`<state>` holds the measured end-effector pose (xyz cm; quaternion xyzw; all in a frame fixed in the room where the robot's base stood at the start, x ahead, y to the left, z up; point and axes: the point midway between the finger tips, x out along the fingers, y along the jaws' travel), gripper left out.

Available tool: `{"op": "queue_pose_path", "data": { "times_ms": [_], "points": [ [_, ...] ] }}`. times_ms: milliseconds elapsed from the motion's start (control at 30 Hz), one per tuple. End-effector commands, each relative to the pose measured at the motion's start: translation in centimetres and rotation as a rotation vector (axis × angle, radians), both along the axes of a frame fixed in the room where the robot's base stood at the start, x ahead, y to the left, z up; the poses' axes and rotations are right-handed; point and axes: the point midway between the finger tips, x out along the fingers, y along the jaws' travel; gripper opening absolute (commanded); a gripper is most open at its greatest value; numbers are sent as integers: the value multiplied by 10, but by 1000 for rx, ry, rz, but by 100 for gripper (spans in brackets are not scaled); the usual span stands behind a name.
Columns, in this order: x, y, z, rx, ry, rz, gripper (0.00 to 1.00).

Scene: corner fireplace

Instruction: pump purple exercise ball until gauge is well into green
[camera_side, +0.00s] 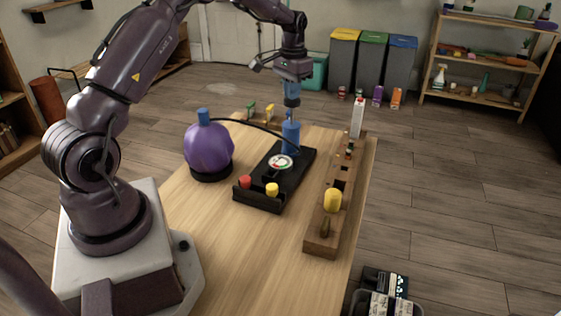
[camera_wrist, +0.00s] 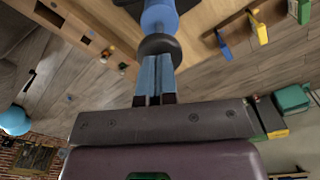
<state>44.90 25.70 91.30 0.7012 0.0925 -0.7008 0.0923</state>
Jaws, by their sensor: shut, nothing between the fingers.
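The purple ball (camera_side: 208,152) sits on a black ring at the table's left, with a blue plug on top. A dark hose runs from it towards the blue pump (camera_side: 290,138), which stands upright at the far end of a black tray (camera_side: 262,207). The pump also shows in the wrist view (camera_wrist: 159,16), with its round black handle (camera_wrist: 160,45) below it. The gauge (camera_side: 280,162) has a white face with red and green marks; its needle is too small to read. My gripper (camera_side: 291,104) is shut and empty, pointing down above the pump; I cannot tell whether its tips touch the handle.
Red (camera_side: 245,182) and yellow (camera_side: 271,189) knobs stand on the tray's near end. A wooden rack (camera_side: 318,236) with a yellow-headed tool and a white bottle (camera_side: 357,118) stands along the right. Small green and yellow clamps (camera_side: 268,112) are at the far edge. The near tabletop is clear.

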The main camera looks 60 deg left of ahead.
Motion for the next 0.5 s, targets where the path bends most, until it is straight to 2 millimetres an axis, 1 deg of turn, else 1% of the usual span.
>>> {"op": "queue_pose_path", "data": {
  "times_ms": [500],
  "points": [
    [-1,0,-33,-2,3,0,0]
  ]
}}
